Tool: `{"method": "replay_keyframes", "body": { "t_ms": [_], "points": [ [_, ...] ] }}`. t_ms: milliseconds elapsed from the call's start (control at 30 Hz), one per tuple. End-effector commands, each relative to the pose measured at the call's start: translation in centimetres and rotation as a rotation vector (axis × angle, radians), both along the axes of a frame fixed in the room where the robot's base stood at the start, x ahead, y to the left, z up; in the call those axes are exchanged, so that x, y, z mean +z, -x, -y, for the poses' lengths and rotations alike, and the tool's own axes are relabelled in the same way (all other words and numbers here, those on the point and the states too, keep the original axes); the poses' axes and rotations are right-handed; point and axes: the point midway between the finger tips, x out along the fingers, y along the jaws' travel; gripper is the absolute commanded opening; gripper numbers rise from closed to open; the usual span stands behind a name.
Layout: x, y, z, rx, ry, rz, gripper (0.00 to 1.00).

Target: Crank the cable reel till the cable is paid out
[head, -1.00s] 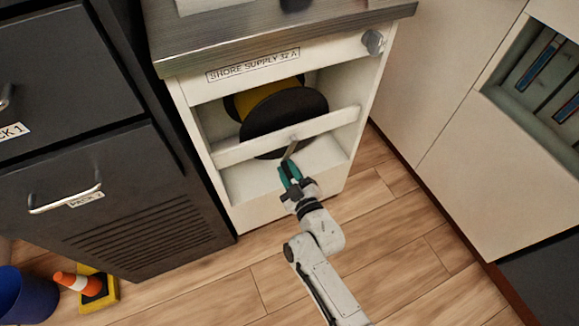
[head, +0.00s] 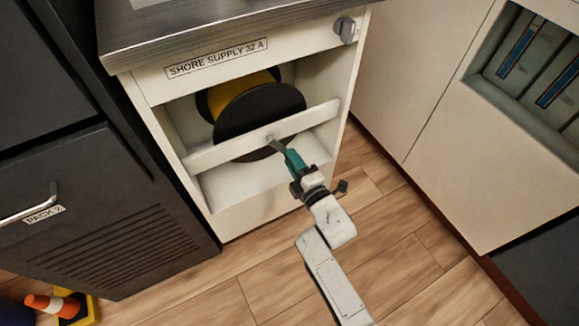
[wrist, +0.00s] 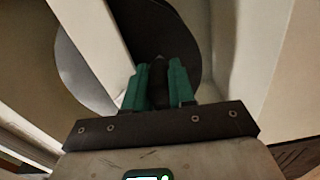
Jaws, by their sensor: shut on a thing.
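The cable reel (head: 262,112), with a black disc flange and yellow cable (head: 228,90) behind it, sits in the white cabinet labelled "SHORE SUPPLY 32 A". A white crossbar (head: 215,154) runs in front of the reel. A small grey crank (head: 276,144) stands out from the bar. My gripper (head: 291,158), with green fingers, is shut on the crank's handle, just in front of and below the bar. In the wrist view the fingers (wrist: 158,84) close around a dark handle (wrist: 158,72), and the black flange shows behind. The handle is mostly hidden by the fingers.
A grey worktop (head: 220,28) overhangs the cabinet, with a round knob (head: 346,28) at its upper right. Dark drawers (head: 130,200) stand at left, a pale cabinet (head: 440,120) at right. A cone (head: 52,304) is at lower left. Wooden floor (head: 400,260) is open in front.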

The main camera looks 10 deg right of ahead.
Motion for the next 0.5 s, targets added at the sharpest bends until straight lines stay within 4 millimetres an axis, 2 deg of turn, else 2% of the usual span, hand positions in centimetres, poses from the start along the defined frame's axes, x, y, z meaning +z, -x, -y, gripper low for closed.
{"method": "replay_keyframes", "body": {
  "t_ms": [500],
  "points": [
    [2.7,-0.6,2.2,-0.002,0.463,0.148,0.0]
  ]
}}
